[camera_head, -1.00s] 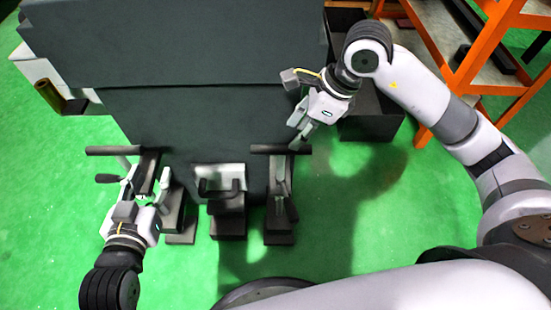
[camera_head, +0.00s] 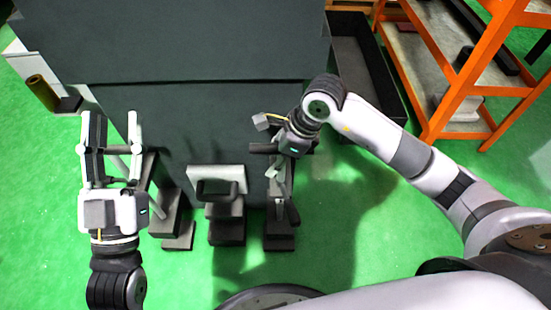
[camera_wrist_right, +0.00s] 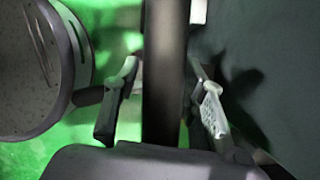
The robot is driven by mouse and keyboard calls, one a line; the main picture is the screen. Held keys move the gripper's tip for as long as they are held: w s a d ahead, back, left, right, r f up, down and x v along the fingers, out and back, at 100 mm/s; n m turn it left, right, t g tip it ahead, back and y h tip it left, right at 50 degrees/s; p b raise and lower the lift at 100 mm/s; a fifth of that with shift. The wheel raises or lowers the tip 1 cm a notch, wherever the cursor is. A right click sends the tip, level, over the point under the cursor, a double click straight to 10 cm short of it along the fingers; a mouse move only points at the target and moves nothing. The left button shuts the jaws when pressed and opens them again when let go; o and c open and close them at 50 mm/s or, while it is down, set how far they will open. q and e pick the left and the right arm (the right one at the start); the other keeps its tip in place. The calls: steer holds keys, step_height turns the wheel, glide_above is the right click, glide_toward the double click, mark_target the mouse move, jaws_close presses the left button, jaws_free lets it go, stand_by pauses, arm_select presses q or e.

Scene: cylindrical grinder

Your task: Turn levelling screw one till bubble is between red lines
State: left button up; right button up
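Low dark fixtures stand at the foot of the dark machine (camera_head: 200,130): a left one (camera_head: 167,205), a middle one (camera_head: 226,215) and a right one (camera_head: 279,225). I cannot tell which part is levelling screw one, and no bubble or red lines can be made out. My left gripper (camera_head: 111,125) is open beside the left fixture, fingers pointing up the picture. My right gripper (camera_head: 275,172) is at the top of the right fixture. In the right wrist view its fingers (camera_wrist_right: 163,100) are apart, with a dark bar (camera_wrist_right: 165,65) between them.
An orange-framed shelf (camera_head: 465,75) stands at the upper right beside a dark open bin (camera_head: 365,60). A brass-coloured cylinder (camera_head: 42,92) sits at the far left. The green floor (camera_head: 340,225) is clear in front of the right fixture.

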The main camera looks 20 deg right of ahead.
steer(key=shift+c, duration=0.3)
jaws_close()
stand_by(0.6)
